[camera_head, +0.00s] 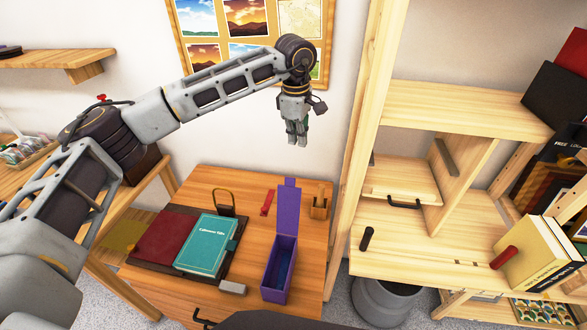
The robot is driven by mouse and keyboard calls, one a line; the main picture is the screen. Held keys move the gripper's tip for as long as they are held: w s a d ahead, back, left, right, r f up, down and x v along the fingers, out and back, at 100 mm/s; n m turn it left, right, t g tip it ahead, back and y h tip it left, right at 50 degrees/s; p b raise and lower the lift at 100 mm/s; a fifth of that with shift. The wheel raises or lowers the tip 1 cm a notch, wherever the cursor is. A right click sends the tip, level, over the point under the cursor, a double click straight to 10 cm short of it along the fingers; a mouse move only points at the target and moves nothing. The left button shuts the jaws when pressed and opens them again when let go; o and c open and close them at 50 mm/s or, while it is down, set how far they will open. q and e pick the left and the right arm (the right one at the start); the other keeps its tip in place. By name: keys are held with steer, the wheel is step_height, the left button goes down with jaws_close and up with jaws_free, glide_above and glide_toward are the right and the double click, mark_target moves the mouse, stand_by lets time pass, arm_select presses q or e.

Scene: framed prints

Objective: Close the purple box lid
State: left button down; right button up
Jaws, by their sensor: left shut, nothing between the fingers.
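The purple box (280,270) stands on the small wooden table, a long narrow box with an open top. Its purple lid (289,207) stands raised at the far end, so the dark blue-purple inside shows. My left gripper (297,142) hangs pointing down above and behind the raised lid, near the wall. Its fingers are shut and empty, apart from the lid. My right gripper is not in view.
On the table (205,185) lie a teal book (207,245), a dark red book (165,238), a red item (267,202) and a small wooden holder (320,207). A wooden shelf unit (450,110) stands close on the right. Framed prints (245,18) hang behind my arm.

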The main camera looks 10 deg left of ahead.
arm_select(q)
steer(key=shift+s+a+m, duration=0.1)
steer(key=shift+m, duration=3.9)
steer(key=shift+a+m, duration=0.1)
steer(key=shift+m, duration=3.9)
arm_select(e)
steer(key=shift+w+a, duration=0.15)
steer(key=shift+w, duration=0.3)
arm_select(q)
steer(key=shift+f, duration=0.1)
steer(key=s+f+p, duration=0.2)
steer(key=s+f, duration=0.1)
steer(key=f, duration=0.5)
steer(key=shift+f+p, duration=0.4)
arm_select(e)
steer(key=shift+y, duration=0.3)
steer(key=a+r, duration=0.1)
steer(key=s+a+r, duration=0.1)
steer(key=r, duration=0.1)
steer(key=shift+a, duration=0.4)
arm_select(q)
steer(key=shift+s, duration=0.1)
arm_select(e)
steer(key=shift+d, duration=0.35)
